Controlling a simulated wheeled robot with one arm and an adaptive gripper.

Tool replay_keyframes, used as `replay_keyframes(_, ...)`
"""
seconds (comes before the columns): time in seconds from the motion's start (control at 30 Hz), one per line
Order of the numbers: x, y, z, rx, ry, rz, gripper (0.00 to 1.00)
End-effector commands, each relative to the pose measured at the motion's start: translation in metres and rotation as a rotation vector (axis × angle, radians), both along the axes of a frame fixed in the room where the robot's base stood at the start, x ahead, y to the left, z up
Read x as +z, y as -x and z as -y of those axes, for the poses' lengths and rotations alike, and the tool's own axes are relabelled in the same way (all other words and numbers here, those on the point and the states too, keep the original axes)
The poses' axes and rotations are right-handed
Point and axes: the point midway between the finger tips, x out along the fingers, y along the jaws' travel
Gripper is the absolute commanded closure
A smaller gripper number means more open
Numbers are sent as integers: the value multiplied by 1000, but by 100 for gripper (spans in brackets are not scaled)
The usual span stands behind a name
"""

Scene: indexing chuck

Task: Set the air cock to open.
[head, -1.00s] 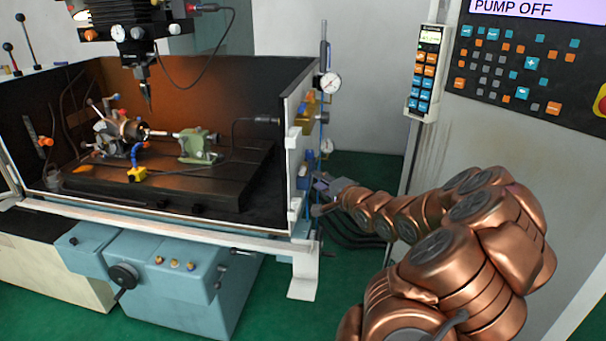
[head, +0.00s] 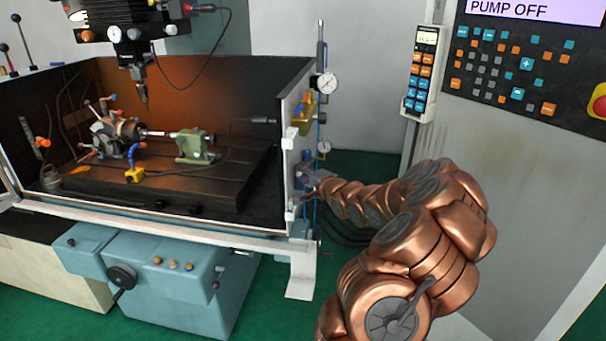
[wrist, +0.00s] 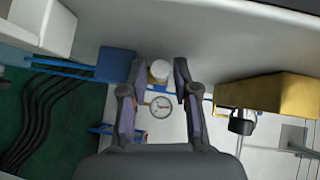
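My gripper (wrist: 160,70) is open, with its two dark fingers apart and nothing clamped between them. In the head view my gripper (head: 308,180) is at the outer right side of the machine enclosure, partly hidden by my arm. A short white cylindrical part (wrist: 159,71) shows between the fingertips, with a small round gauge (wrist: 160,107) below it. A blue block (wrist: 116,65) is just left of the left finger. A blue bar-like part (wrist: 103,129) lies lower left, partly hidden by that finger. I cannot tell for certain which part is the air cock or its setting.
A yellow box (wrist: 270,98) juts out right of the fingers, also seen in the head view (head: 301,112). Blue pipes (wrist: 60,68) and black hoses (wrist: 38,115) run at left. A larger dial gauge (head: 326,83) stands above. The control cabinet (head: 500,150) is at right.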

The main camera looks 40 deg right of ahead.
Motion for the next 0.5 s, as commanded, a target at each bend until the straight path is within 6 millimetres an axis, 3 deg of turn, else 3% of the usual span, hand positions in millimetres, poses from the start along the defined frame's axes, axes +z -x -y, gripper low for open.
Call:
replay_keyframes(0.23,0,0,0,-1,0,0,70)
replay_keyframes(0.5,0,0,0,-1,0,0,98)
